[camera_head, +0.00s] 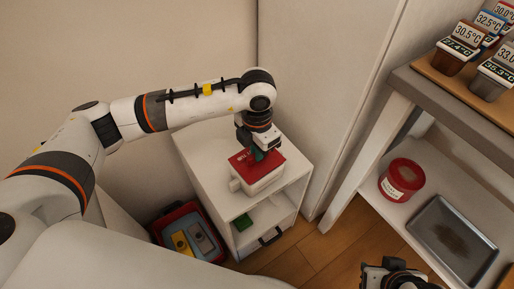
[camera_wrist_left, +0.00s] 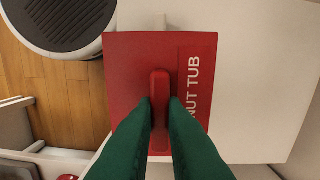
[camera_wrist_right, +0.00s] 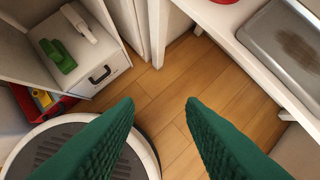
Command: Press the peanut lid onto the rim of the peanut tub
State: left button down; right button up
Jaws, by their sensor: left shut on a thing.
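The peanut lid (camera_head: 243,160) is a flat red square with a raised red bar handle. In the left wrist view the lid (camera_wrist_left: 130,75) carries white lettering, of which "NUT TUB" shows. My left gripper (camera_head: 259,154) is above the lid, its green fingers (camera_wrist_left: 161,100) shut on the handle. The white peanut tub (camera_head: 262,184) stands on top of the small white cabinet. The lid lies over the tub's top; I cannot tell whether it is fully down on the rim. My right gripper (camera_wrist_right: 160,102) is open and empty, over the floor away from the tub.
The white cabinet (camera_head: 205,158) has a green block (camera_head: 242,222) on its inner shelf. A red bin (camera_head: 165,226) with yellow and grey things stands left of it. At right a shelf holds a round red container (camera_head: 402,178) and a metal tray (camera_head: 452,240).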

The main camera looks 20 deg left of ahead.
pick_arm(q)
jog(key=shift+f, duration=0.3)
pick_arm(e)
jog(key=shift+w+a, duration=0.1)
jog(key=shift+w, duration=0.25)
pick_arm(q)
jog(key=c, duration=1.4)
grip_release()
pick_arm(e)
jog(key=shift+t, duration=0.3)
